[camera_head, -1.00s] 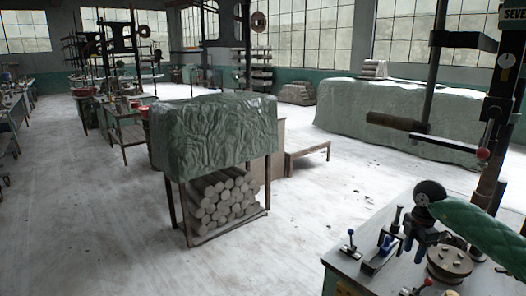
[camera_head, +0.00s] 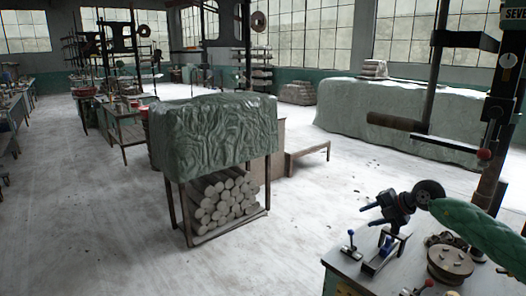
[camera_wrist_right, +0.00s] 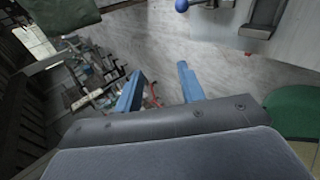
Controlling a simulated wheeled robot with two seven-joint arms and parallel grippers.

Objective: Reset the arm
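My right arm, in a green sleeve (camera_head: 484,232), comes in from the right edge of the head view. My right gripper (camera_head: 366,214) is above the workbench (camera_head: 345,262), with its fingers pointing left. In the right wrist view its two blue fingers (camera_wrist_right: 161,76) stand apart with nothing between them, so it is open and empty. My left arm and gripper do not show in either view.
On the workbench are a round metal disc (camera_head: 450,262), a small blue-knobbed lever (camera_head: 350,242) and a clamp-like fixture (camera_head: 380,256). A dark machine column (camera_head: 497,130) rises at the right. A draped rack (camera_head: 214,135) with grey rolls (camera_head: 222,202) stands on open floor.

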